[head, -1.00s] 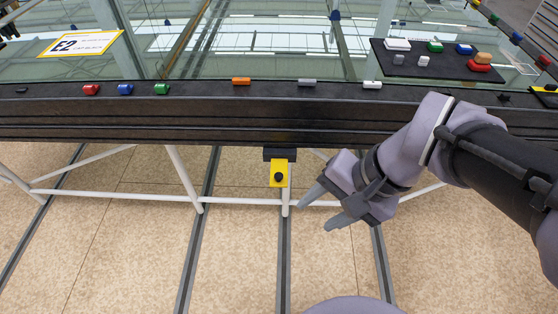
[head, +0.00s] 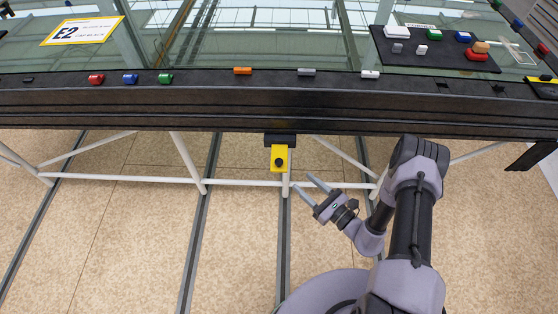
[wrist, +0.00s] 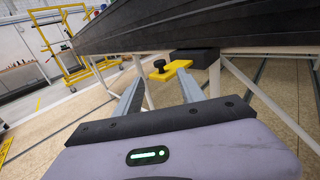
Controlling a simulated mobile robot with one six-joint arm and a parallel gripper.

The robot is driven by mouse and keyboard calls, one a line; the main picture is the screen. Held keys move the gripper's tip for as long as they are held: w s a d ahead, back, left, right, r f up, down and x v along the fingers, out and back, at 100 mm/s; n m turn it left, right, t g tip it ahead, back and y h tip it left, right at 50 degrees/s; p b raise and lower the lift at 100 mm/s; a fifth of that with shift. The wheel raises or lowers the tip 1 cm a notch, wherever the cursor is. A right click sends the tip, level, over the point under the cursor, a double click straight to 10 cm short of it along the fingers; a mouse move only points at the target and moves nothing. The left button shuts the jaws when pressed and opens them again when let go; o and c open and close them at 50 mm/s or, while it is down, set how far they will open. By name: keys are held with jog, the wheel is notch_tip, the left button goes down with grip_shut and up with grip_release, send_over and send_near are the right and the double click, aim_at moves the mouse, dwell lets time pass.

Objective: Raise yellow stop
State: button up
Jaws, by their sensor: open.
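The yellow stop (head: 279,159) is a small yellow plate with a dark knob, hanging below the table's dark front edge from a black block (head: 280,140). In the wrist view the yellow stop (wrist: 171,70) shows ahead, between and beyond the two fingers, with its black knob on the left part. My gripper (head: 305,184) is open and empty, to the right of and lower than the stop in the head view. Its fingers point up and left toward the stop and look apart from it.
The dark table edge (head: 200,105) runs across above the stop, with small coloured blocks on it. White frame legs (head: 187,160) and a crossbar stand under the table. A black tray (head: 440,60) holds coloured pieces at the upper right. The floor in front is clear.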

aim_at(282, 164)
jog(key=b+x, duration=0.3)
jog(key=x, duration=1)
jog(key=shift+s, duration=0.1)
grip_shut()
jog(key=shift+f, duration=0.1)
dwell(0.6)
